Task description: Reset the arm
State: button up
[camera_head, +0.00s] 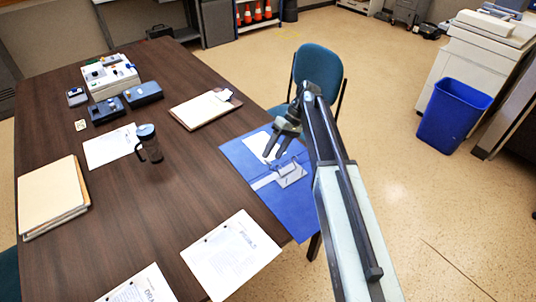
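My gripper (276,143) shows at the end of my outstretched arm in the head camera view. It hangs over the blue mat (290,215) at the right edge of the dark wooden table (190,185). Its dark fingers point down and to the left, with a gap between them, and nothing shows between them. White and grey flat items (291,174) lie on the mat below the fingers. My arm crosses the view from the lower right and hides part of the floor and the mat's right side. I cannot tell the exact height of the gripper above the mat.
A blue chair (318,68) stands behind my gripper. A blue bin (453,116) stands at right. Floor between chair and bin is clear.

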jog(key=v, duration=0.2)
jog(key=shift+w+d+r+p, duration=0.1)
jog(key=shift+r+p, duration=0.15)
jog(key=shift+p, duration=0.15)
jog(key=s+d+f+m+t+h, duration=0.2)
jog(key=s+d+m, duration=0.2)
jog(key=s+d, duration=0.3)
jog(key=s+d+f+m+t+h, duration=0.2)
jog(key=s+d, duration=0.5)
jog(key=d, duration=0.4)
jog(key=shift+s+f+m+h, duration=0.15)
jog(key=shift+s+m+h, duration=0.05)
jog(key=shift+m+h, duration=0.6)
